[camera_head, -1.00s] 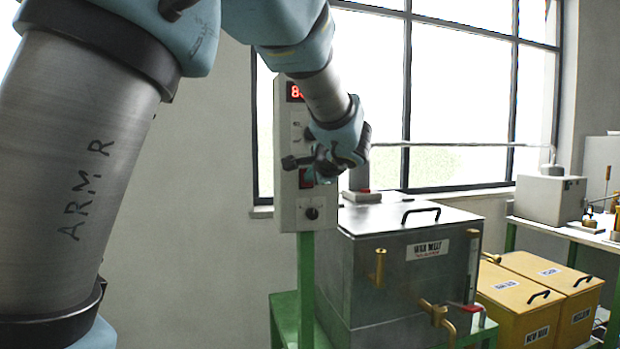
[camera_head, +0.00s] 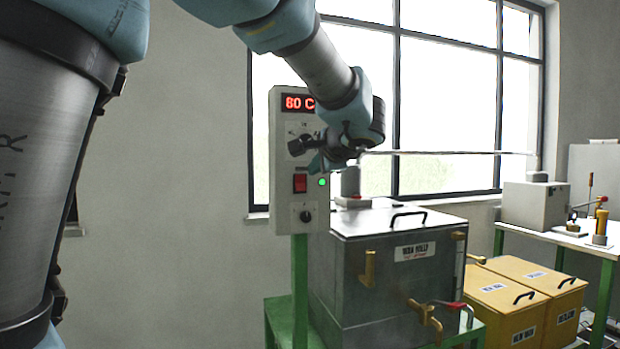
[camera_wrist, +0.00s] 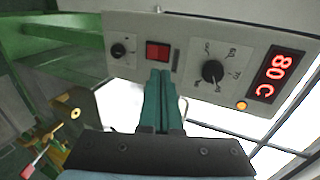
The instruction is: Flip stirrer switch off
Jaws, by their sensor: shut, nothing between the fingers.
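A white control panel (camera_head: 285,215) stands on a green post. Its red rocker switch (camera_head: 300,183) sits below the dial, and a green light (camera_head: 322,182) glows just right of it. I cannot tell which way the rocker is tipped. My gripper (camera_head: 317,166) is in front of the panel, a little above and right of the switch in the head view. In the wrist view, my gripper's teal fingers (camera_wrist: 159,74) are shut together with nothing between them. Their tips are close to the red switch (camera_wrist: 157,52); contact cannot be told.
The panel's display (camera_head: 299,103) reads 80 C. A dial (camera_wrist: 212,71), a small knob (camera_wrist: 118,51) and an orange light (camera_wrist: 241,105) are on the panel. A metal wax tank (camera_head: 385,265) stands right of it; yellow boxes (camera_head: 510,300) are beyond. The wall at left is clear.

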